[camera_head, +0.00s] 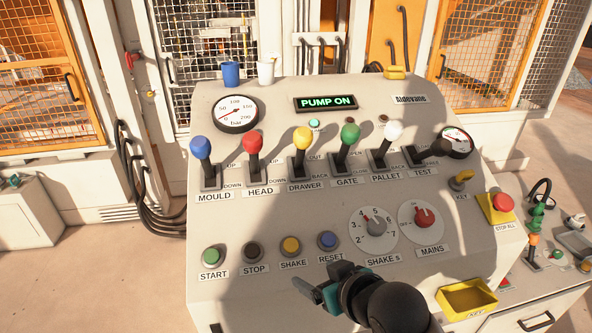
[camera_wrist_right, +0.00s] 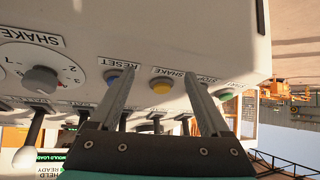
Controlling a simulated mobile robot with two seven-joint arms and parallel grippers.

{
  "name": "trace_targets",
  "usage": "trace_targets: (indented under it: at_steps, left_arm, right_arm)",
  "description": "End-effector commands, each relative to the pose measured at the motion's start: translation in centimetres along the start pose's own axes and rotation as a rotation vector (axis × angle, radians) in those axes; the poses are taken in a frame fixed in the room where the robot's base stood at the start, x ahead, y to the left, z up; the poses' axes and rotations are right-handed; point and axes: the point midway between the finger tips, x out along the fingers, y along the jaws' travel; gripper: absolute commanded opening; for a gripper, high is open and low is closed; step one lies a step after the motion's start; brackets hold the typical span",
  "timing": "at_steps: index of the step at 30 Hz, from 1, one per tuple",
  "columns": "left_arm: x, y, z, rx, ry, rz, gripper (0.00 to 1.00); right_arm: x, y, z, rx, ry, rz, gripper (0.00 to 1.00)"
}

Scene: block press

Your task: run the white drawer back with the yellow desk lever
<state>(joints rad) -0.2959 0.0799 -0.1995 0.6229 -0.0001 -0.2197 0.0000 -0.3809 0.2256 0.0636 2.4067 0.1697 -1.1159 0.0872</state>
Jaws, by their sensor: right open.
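The yellow-knobbed lever (camera_head: 302,139) stands in the DRAWER slot of the sloping desk (camera_head: 240,290), between the red and green levers. OUT is marked by the top of its slot and BACK by the bottom. Its knob is up by the OUT end. My right gripper (camera_head: 315,282) is open and empty over the front of the desk, below the shake and reset buttons and well short of the lever. The right wrist view shows its two fingers (camera_wrist_right: 160,88) apart with nothing between them. I cannot pick out the white drawer. My left gripper is out of view.
Blue (camera_head: 201,148), red (camera_head: 253,143), green (camera_head: 350,134) and white (camera_head: 393,131) levers stand close on either side. Push buttons and two dials (camera_head: 375,226) lie between gripper and levers. A red stop button (camera_head: 502,202) and yellow key tray (camera_head: 467,299) are at right. The display reads PUMP ON.

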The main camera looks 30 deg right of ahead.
Motion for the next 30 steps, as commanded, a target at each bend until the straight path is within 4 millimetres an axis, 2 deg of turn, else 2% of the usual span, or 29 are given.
trace_targets:
  at_steps: [1,6,9,12,15,19,30]
  left_arm:
    - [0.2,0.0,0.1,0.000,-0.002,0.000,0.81]
    - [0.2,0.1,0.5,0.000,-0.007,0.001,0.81]
    - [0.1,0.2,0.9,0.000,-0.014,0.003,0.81]
    - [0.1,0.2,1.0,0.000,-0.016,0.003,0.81]
    - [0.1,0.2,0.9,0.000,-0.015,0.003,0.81]
    - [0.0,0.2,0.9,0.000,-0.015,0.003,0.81]
    - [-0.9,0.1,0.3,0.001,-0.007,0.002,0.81]
  right_arm:
    - [0.3,1.0,-2.4,0.013,0.082,0.006,0.81]
    - [-0.7,4.1,-10.6,0.065,0.367,0.011,0.81]
    - [-2.0,5.6,-14.6,0.091,0.512,0.009,0.81]
    - [-3.2,6.7,-17.2,0.108,0.610,0.007,0.81]
    - [-3.8,7.2,-18.4,0.116,0.658,0.006,0.81]
    - [-3.7,7.4,-19.2,0.120,0.673,0.004,0.81]
    - [0.3,7.5,-22.3,0.120,0.670,0.004,0.81]
